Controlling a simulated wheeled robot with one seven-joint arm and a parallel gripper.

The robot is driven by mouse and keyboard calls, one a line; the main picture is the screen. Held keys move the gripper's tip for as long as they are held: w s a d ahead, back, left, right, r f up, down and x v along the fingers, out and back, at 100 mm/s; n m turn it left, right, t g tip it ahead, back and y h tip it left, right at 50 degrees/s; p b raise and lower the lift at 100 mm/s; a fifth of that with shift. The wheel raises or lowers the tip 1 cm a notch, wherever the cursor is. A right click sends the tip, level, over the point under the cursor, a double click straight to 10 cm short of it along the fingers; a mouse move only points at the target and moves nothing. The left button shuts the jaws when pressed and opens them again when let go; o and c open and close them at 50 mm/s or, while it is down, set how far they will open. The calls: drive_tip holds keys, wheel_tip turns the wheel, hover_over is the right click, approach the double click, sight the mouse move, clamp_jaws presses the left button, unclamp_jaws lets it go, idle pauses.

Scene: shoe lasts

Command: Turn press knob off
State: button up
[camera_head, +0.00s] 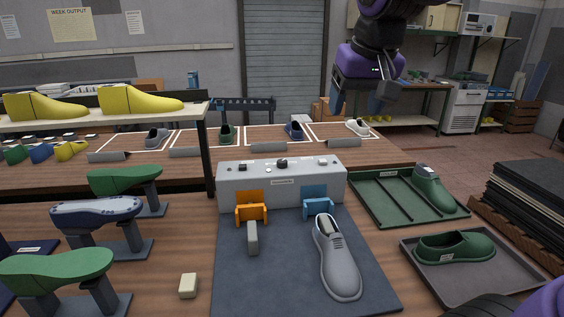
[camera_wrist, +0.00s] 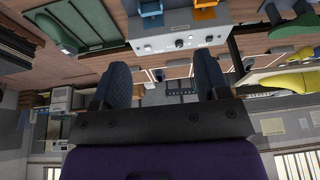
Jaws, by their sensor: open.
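The press is a light grey control box (camera_head: 282,188) at the back of a dark mat on the bench. A dark round knob (camera_head: 281,163) sits at the middle of its top, with smaller controls on both sides. Its setting is too small to tell. My gripper (camera_head: 358,102) hangs in the air above and to the right of the box, open and empty, clear of the knob. In the wrist view, the box (camera_wrist: 160,44) and the knob (camera_wrist: 179,42) appear upside down beyond the two spread fingers of my gripper (camera_wrist: 164,82).
An orange bracket (camera_head: 251,212) and a blue bracket (camera_head: 317,207) stand before the box. A grey shoe (camera_head: 337,258) lies on the mat (camera_head: 285,287). Green shoe lasts stand at left; a green tray (camera_head: 366,184) lies at right. A shelf with yellow lasts (camera_head: 140,99) rises at left.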

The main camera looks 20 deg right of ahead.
drive_tip(key=w+m+g, duration=0.1)
drive_tip(key=w, duration=1.1)
drive_tip(key=m+g, duration=0.3)
drive_tip(key=m, duration=0.4)
hover_over(282, 161)
wheel_tip(282, 161, down, 23)
drive_tip(key=shift+n, duration=0.3)
wheel_tip(282, 161, down, 10)
drive_tip(key=shift+f, duration=0.2)
drive_tip(key=c, duration=0.9)
